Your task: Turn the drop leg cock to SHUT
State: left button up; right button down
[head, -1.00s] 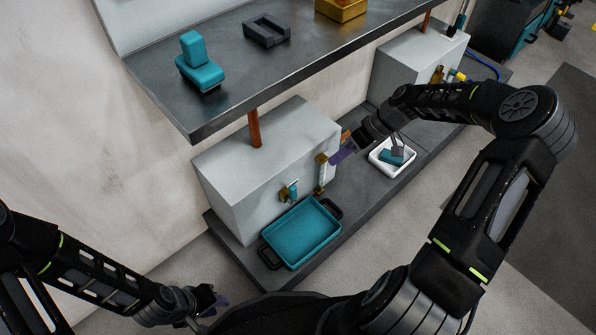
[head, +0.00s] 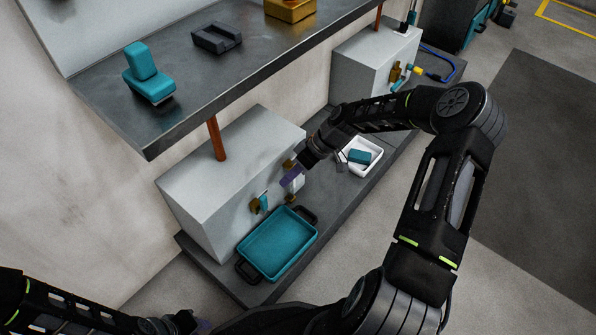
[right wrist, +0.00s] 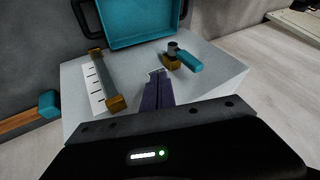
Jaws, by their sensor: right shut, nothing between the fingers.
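A grey box (head: 205,170) carries a cock with a brass body (head: 254,206) and a teal handle (head: 264,202) on its front. In the right wrist view this teal handle (right wrist: 188,61) points right and slightly down from its brass body (right wrist: 172,63). I cannot tell its marked position; no SHUT lettering is readable. My right gripper (head: 291,178) is shut and empty at the box front, beside the brass-ended gauge (right wrist: 98,78). Its purple fingertips (right wrist: 158,90) appear close to the cock, but contact is unclear. My left gripper (head: 192,324) is at the bottom edge, mostly cut off.
A teal tray (head: 240,265) lies below the cock. A white tray (head: 378,163) holding a teal block stands to the right, near a second grey box (head: 360,60). A dark shelf (head: 150,140) overhangs, with an orange pipe (head: 216,138) down to the box.

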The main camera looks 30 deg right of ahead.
aim_at(263, 206)
pick_arm(q)
jog(key=shift+w+f+b, duration=0.2)
jog(key=shift+f+b, duration=0.5)
jog(key=shift+f, duration=0.35)
pick_arm(e)
jog(key=a, duration=0.1)
jog(key=a+f, duration=0.1)
jog(key=a, duration=0.3)
jog(key=shift+s+f, duration=0.4)
